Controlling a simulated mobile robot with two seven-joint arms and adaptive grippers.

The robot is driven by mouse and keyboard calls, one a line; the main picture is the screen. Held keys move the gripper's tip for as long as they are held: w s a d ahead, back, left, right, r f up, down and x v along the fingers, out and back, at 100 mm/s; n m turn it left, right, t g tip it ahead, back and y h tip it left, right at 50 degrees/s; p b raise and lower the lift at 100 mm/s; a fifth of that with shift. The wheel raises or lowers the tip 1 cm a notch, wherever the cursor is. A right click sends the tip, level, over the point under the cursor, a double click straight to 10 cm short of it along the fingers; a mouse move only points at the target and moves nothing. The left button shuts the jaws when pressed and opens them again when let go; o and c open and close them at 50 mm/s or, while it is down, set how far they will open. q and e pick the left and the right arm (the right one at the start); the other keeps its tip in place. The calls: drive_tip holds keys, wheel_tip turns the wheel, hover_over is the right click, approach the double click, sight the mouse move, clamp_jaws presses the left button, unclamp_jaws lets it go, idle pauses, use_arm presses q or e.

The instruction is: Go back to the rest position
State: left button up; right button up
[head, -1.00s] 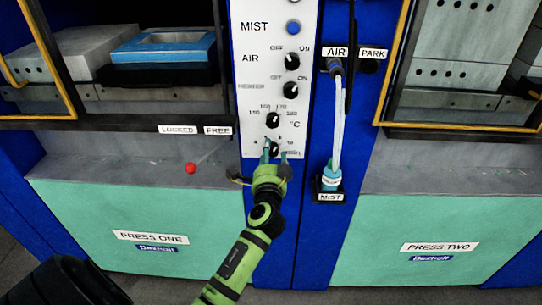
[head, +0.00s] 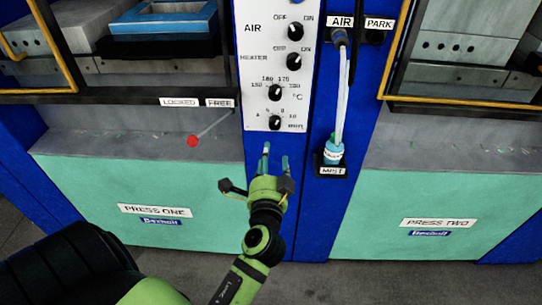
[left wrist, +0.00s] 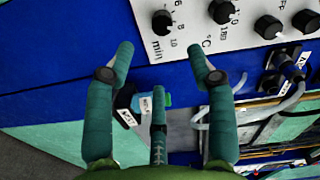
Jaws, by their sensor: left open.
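My left gripper (head: 274,160) is green with teal fingers. It is open and empty in the head view, below the white control panel (head: 262,70) and in front of the blue post. In the left wrist view its fingers (left wrist: 162,65) stand apart with nothing between the tips. The minute knob (head: 275,123) is the lowest on the panel, just above the fingertips and apart from them. It also shows in the left wrist view (left wrist: 162,22). The temperature knob (head: 275,92) sits above it. My right gripper is not in view.
Press one (head: 110,200) is on the left, with a red-ended lever (head: 193,140) sticking out. Press two (head: 405,205) is on the right. Grey floor is free in front.

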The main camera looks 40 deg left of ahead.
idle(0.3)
use_arm(q)
drive_tip(key=d+f+g+h, duration=0.1)
drive_tip(key=d+f+h, duration=0.2)
drive_tip(key=f, duration=0.6)
drive_tip(key=d+f+g+h, duration=0.2)
drive_tip(key=d+f, duration=0.1)
drive_tip(key=f, duration=0.7)
drive_tip(key=s+d+f+g+h, duration=0.2)
drive_tip(key=s+f, duration=0.2)
drive_tip(key=f, duration=0.4)
drive_tip(key=s+d+f+g+h, duration=0.15)
drive_tip(key=s+f, duration=0.25)
drive_tip(key=f, duration=0.5)
drive_tip(key=s+f+n+g, duration=0.2)
drive_tip(key=s+f, duration=0.4)
drive_tip(key=s, duration=0.4)
drive_tip(key=s+a+f+n+g, duration=0.1)
drive_tip(key=s+f+n+g, duration=0.1)
drive_tip(key=s+f, duration=0.4)
drive_tip(key=s+a+f+n+g+h, duration=0.1)
drive_tip(key=s+f, duration=0.5)
drive_tip(key=s, duration=0.9)
drive_tip(key=n+g, duration=0.1)
drive_tip(key=g, duration=0.1)
drive_tip(key=shift+g, duration=0.35)
drive_tip(key=shift+a, duration=0.1)
drive_tip(key=c, duration=0.3)
drive_tip(key=shift+s, duration=0.1)
drive_tip(key=shift+c, duration=0.2)
